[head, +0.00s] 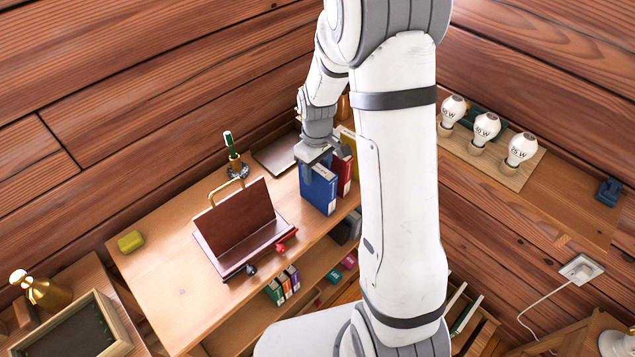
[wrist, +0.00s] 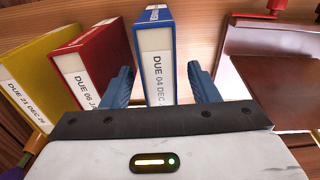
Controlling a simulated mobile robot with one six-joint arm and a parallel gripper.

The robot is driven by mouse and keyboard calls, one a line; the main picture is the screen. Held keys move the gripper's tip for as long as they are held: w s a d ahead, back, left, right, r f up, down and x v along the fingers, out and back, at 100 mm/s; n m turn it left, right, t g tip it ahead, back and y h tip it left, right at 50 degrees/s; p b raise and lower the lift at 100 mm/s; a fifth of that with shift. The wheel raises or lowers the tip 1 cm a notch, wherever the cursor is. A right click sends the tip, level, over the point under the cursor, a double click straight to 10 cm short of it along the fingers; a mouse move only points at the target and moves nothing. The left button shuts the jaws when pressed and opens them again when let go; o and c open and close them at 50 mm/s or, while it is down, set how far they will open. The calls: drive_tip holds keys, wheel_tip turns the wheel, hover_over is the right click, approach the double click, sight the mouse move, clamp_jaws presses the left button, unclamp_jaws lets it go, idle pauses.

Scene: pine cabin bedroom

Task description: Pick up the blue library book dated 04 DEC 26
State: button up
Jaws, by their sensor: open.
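The blue book (head: 318,192) stands upright at the right end of the desk. In the wrist view the blue book (wrist: 150,32) shows a white spine label reading "DUE 04 DEC"; the rest of the date is hidden by my gripper body. My gripper (head: 314,158) is at the top of the book in the head view. In the wrist view my gripper (wrist: 159,70) is open, with one finger on each side of the blue spine. The left finger is in the narrow space towards the red book. I cannot tell whether either finger touches the book.
A red book (wrist: 100,50) and a yellow book (wrist: 45,68) stand left of the blue one in the wrist view. A brown book stand (head: 240,225) and a pen holder (head: 236,165) are on the desk (head: 160,270). Bulbs (head: 487,128) stand on a side shelf.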

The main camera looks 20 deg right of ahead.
drive_tip(key=shift+f, duration=0.85)
drive_tip(key=shift+c, duration=0.2)
clamp_jaws()
